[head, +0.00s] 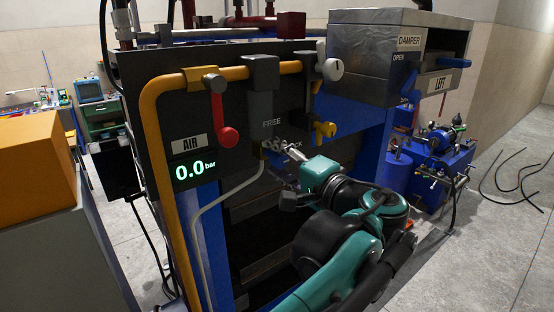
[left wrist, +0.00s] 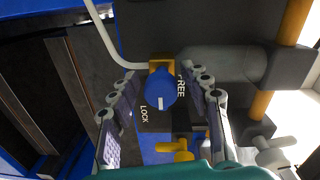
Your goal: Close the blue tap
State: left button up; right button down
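The blue tap (left wrist: 161,87) is a round blue knob with a white mark, on a brass-coloured fitting (left wrist: 161,62) in the left wrist view. The FREE and LOCK labels (left wrist: 143,114) are beside it. My left gripper (left wrist: 158,74) is open, with one finger on each side of the knob; whether either finger touches it I cannot tell. In the head view my left gripper (head: 275,149) reaches to the panel just below the FREE label (head: 271,123). It hides most of the blue tap there. My right gripper is not in view.
A yellow tap (head: 325,130) is close to the right of my gripper. A red-handled AIR valve (head: 226,136) hangs at left above the 0.0 bar display (head: 195,170). A thin grey hose (head: 213,205) runs below the fitting. A grey DAMPER box (head: 378,60) juts out at upper right.

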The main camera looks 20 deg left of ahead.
pick_arm(q)
jog(key=v, duration=1.2)
jog(key=s+a+f+g+h+b, duration=0.15)
jog(key=a+f+b, duration=0.3)
jog(key=f, duration=0.65)
jog(key=a+f+g+h+b, duration=0.1)
jog(key=a+f+h+b, duration=0.3)
jog(key=f, duration=0.7)
jog(key=a+f+g+y+b, duration=0.1)
jog(key=a+f+g+b, duration=0.15)
jog(key=f+b, duration=0.6)
jog(key=s+f+n+h+b, duration=0.2)
jog(key=f+b, duration=0.4)
jog(key=f, duration=0.8)
jog(key=s+f+n+t+h+b, duration=0.1)
jog(key=s+f+h+b, duration=0.2)
jog(key=f, duration=1.1)
jog(key=s+a+f+n+h+b, duration=0.1)
jog(key=f+h+b, duration=0.3)
jog(key=f+b, duration=0.5)
notch_tip(320, 180, down, 5)
jog(key=shift+s+r+n, duration=0.1)
jog(key=shift+s+n, duration=0.7)
jog(key=shift+s, duration=0.05)
